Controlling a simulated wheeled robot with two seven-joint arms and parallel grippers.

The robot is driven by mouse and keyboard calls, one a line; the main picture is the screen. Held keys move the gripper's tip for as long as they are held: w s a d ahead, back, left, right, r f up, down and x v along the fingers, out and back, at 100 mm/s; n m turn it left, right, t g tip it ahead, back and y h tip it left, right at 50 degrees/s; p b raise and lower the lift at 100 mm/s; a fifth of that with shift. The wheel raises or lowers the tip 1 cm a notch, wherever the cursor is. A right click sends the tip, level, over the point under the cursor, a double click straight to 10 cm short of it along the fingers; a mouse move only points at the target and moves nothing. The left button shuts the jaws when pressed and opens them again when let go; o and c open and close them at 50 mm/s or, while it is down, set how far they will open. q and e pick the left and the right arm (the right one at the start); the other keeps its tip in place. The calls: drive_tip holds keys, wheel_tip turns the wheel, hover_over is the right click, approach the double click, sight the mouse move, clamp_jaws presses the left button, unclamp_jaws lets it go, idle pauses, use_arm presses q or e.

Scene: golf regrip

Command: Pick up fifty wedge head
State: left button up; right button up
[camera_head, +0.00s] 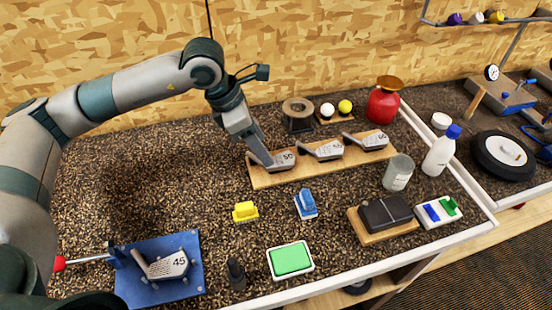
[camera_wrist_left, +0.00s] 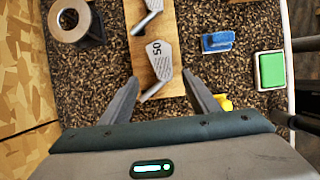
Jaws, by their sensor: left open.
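The fifty wedge head (camera_head: 286,159) is a grey metal club head marked 50. It lies at the left end of a wooden board (camera_head: 263,181), beside two similar heads. In the left wrist view the fifty wedge head (camera_wrist_left: 160,58) lies just beyond my fingertips, its hosel pointing back between them. My left gripper (camera_head: 258,157) is open and empty, reaching down over the board's left end. In the wrist view its two fingers (camera_wrist_left: 162,86) stand apart on either side of the hosel. I cannot tell whether they touch it. My right gripper is not in view.
The other wedge heads, 56 (camera_head: 325,149) and 60 (camera_head: 368,141), lie to the right. A tape roll (camera_head: 297,115) stands behind the board. A yellow block (camera_head: 245,211) and a blue brush-like item (camera_head: 305,204) lie in front. A 45 head (camera_head: 166,266) sits on a blue fixture.

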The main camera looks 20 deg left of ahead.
sight(276, 161)
use_arm(q)
drive_tip(key=shift+d+f+p, duration=0.3)
drive_tip(key=shift+d+p, duration=0.05)
drive_tip(key=shift+p, duration=0.15)
drive_tip(key=p+x, duration=0.1)
drive_tip(key=x, duration=0.1)
drive_tip(key=p+x, duration=0.1)
drive_tip(key=shift+w+d+f, duration=0.2)
drive_tip(key=shift+d, duration=0.2)
drive_tip(key=shift+f, duration=0.35)
drive_tip(key=shift+c, duration=0.2)
drive_tip(key=shift+w, duration=0.1)
drive_tip(key=c, duration=1.1)
